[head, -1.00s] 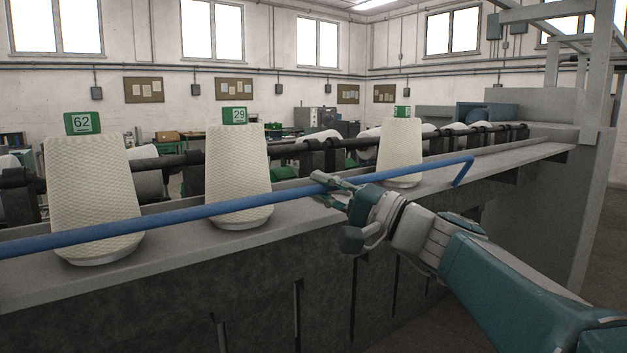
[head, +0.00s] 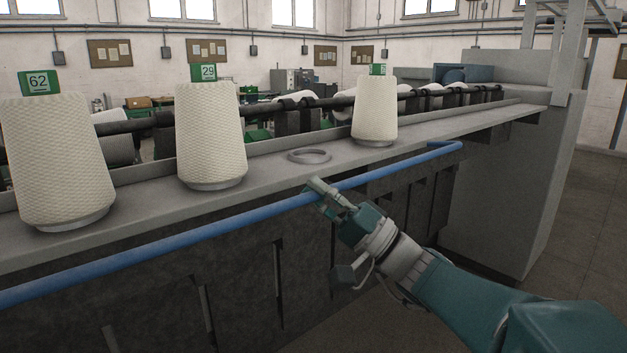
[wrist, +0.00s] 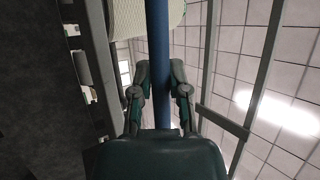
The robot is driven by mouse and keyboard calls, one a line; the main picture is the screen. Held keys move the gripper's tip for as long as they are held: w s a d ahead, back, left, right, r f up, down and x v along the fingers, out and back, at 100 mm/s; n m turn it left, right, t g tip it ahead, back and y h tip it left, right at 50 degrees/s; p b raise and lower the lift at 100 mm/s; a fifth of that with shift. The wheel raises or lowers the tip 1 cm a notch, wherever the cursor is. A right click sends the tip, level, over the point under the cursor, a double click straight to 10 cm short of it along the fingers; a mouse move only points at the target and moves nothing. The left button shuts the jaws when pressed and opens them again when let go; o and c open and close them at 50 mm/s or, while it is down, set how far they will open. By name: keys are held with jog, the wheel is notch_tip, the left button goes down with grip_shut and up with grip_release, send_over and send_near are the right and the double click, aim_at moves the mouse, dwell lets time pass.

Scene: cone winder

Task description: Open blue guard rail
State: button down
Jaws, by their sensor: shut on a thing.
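The blue guard rail (head: 225,219) runs along the front of the grey shelf, its right end bent in toward the machine. In the head view it lies at about the shelf's front edge or just below it. My gripper (head: 322,194) is shut on the rail, right of its middle. In the wrist view the rail (wrist: 158,50) runs between the two fingers of my gripper (wrist: 160,75), one on each side. The rail's left end is outside the head view.
Cream yarn cones stand on the shelf (head: 290,178): one at left (head: 55,155), one in the middle (head: 210,135), one farther right (head: 374,108). An empty grey ring (head: 310,156) sits between the latter two. A tall grey cabinet (head: 510,170) closes the right end. Floor is clear at lower right.

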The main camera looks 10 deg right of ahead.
jog(key=shift+f, duration=0.55)
jog(key=c, duration=0.6)
grip_release()
jog(key=v, duration=1.2)
